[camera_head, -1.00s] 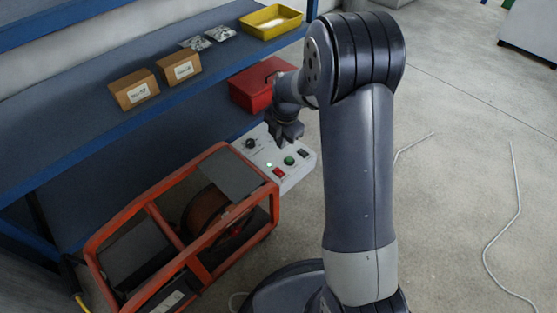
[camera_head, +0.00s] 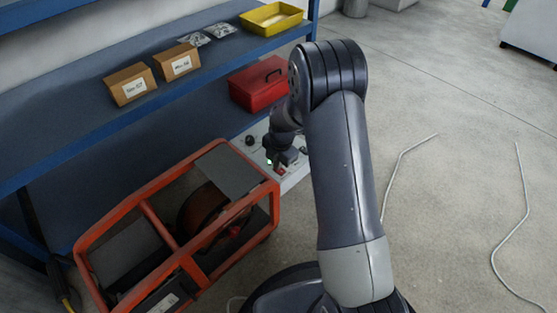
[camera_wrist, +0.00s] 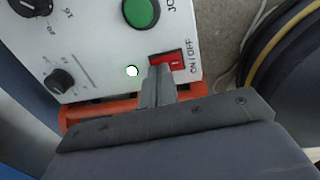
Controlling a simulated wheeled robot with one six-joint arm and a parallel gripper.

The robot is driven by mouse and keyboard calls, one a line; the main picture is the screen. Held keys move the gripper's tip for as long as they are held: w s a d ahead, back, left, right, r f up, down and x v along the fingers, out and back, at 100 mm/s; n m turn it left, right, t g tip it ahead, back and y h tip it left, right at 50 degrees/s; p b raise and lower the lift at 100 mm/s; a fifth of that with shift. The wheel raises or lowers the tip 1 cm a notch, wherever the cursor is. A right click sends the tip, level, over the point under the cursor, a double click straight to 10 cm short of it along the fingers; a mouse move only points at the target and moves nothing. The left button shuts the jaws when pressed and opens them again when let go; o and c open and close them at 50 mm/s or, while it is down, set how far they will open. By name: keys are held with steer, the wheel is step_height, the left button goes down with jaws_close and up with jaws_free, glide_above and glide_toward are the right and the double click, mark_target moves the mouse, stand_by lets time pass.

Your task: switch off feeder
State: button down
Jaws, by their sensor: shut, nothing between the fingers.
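The feeder's control panel (camera_wrist: 105,45) is a white box face, seen close in the wrist view and partly behind my arm in the head view (camera_head: 293,183). A red rocker switch (camera_wrist: 172,62) labelled ON / OFF sits on it. A green round button (camera_wrist: 141,12) and black knobs (camera_wrist: 60,81) are also on the panel. My gripper (camera_wrist: 160,72) is shut and empty, its tips over the switch's left part; I cannot tell if they touch. The feeder's orange frame (camera_head: 150,213) holds a wire spool.
A blue shelf (camera_head: 60,120) behind the feeder bears two cardboard boxes (camera_head: 128,84) and a yellow tray (camera_head: 271,17). A red toolbox (camera_head: 259,86) stands just behind the panel. Cables (camera_head: 398,165) lie on the open concrete floor to the right.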

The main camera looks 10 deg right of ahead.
steer(key=shift+w+a+f+b, duration=0.1)
steer(key=shift+f+b, duration=0.25)
steer(key=shift+f, duration=0.15)
steer(key=shift+r, duration=0.2)
steer(key=shift+f, duration=0.1)
steer(key=shift+s, duration=0.2)
steer(key=shift+s+d, duration=0.55)
steer(key=shift+s, duration=0.1)
